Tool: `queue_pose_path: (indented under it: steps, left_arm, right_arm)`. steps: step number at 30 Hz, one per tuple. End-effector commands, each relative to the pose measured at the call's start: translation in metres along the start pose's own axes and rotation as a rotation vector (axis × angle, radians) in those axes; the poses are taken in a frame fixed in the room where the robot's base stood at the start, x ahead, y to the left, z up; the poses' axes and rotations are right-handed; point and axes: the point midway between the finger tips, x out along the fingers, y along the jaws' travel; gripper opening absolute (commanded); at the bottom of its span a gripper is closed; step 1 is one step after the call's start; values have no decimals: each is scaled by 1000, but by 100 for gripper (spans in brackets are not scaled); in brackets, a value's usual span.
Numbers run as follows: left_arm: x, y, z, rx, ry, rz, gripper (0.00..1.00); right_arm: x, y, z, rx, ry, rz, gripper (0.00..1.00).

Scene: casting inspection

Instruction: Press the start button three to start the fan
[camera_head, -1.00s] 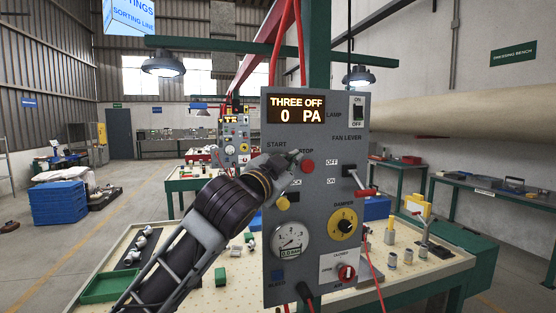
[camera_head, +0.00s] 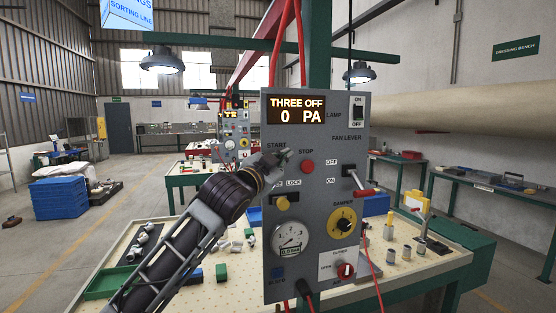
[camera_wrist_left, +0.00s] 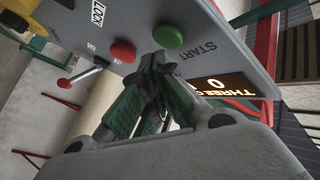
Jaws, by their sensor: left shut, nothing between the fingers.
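The grey control panel (camera_head: 320,230) stands upright at the centre of the head view. Its display (camera_head: 297,109) reads THREE OFF, 0 PA. My left gripper (camera_head: 283,157) is shut and empty, just below the START label, and hides the start button in the head view. In the left wrist view the green start button (camera_wrist_left: 168,36) shows just beyond the closed fingertips of my left gripper (camera_wrist_left: 161,64); I cannot tell if they touch. The red stop button (camera_head: 307,166) is right of the gripper; it also shows in the left wrist view (camera_wrist_left: 122,51). My right gripper is not in view.
The panel also carries a yellow lock knob (camera_head: 282,203), a fan lever (camera_head: 364,191), a yellow damper dial (camera_head: 342,222) and a gauge (camera_head: 289,238). A perforated bench (camera_head: 225,290) with small castings and a green tray (camera_head: 108,283) lies below.

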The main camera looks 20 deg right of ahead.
Motion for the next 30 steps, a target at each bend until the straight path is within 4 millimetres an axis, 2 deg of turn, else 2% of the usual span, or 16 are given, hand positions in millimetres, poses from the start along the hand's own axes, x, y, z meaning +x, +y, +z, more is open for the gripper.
queue_pose_path:
  steps: [12, 30]
  left_arm:
    - [0, 0, 0, 0, 0, 0, 0]
    - [0, 0, 0, 0, 0, 0, 0]
  right_arm:
    - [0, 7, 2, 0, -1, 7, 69]
    - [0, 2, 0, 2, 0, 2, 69]
